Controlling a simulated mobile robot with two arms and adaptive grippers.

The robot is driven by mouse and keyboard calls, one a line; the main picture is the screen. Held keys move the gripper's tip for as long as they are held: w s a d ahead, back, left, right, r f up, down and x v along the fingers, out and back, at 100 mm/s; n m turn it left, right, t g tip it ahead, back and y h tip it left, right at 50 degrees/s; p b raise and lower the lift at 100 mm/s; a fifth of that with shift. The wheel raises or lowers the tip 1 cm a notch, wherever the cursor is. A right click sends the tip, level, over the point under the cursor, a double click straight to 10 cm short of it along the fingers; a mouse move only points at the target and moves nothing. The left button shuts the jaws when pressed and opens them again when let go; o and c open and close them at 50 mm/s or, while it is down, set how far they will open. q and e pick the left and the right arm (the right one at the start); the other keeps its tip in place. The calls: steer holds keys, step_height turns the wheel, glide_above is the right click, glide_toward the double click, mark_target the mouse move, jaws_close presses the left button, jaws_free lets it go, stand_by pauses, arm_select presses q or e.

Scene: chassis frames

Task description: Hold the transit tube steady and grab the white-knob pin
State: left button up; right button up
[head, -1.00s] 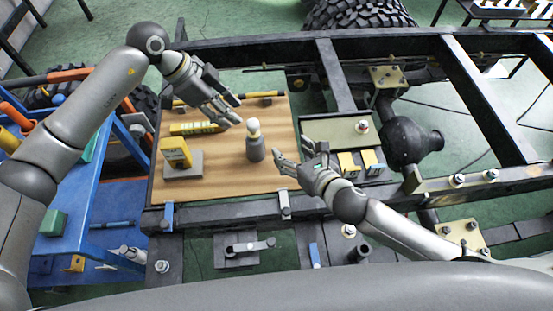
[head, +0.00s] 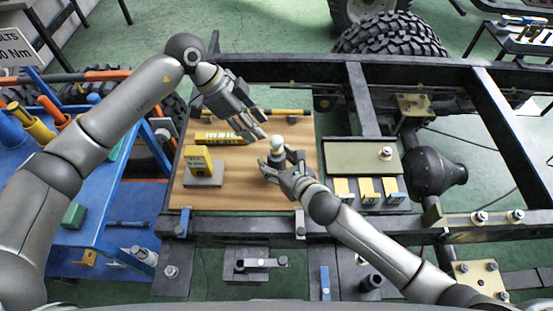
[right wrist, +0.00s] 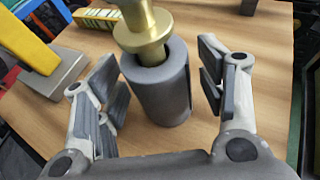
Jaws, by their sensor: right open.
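The transit tube (right wrist: 157,92) is a dark grey cylinder standing upright on the wooden board. The pin (right wrist: 147,30) sits in its top; its brass collar and shaft show in the right wrist view. Its white knob (head: 277,142) shows in the head view. My right gripper (right wrist: 157,78) is open, with its fingers on either side of the tube and visible gaps to it. In the head view it hides the lower tube. My left gripper (head: 263,126) appears open and empty, up and left of the knob and apart from it.
On the wooden board (head: 240,192), a yellow device on a grey base (head: 200,170) stands left, with a yellow-black block (head: 222,138) behind it. A dark-framed tray (head: 362,150) lies right of the board. Black chassis rails surround the work area.

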steer(key=shift+w+a+f, duration=0.1)
steer(key=shift+w+a, duration=0.1)
steer(key=shift+w, duration=0.15)
steer(key=c, duration=1.2)
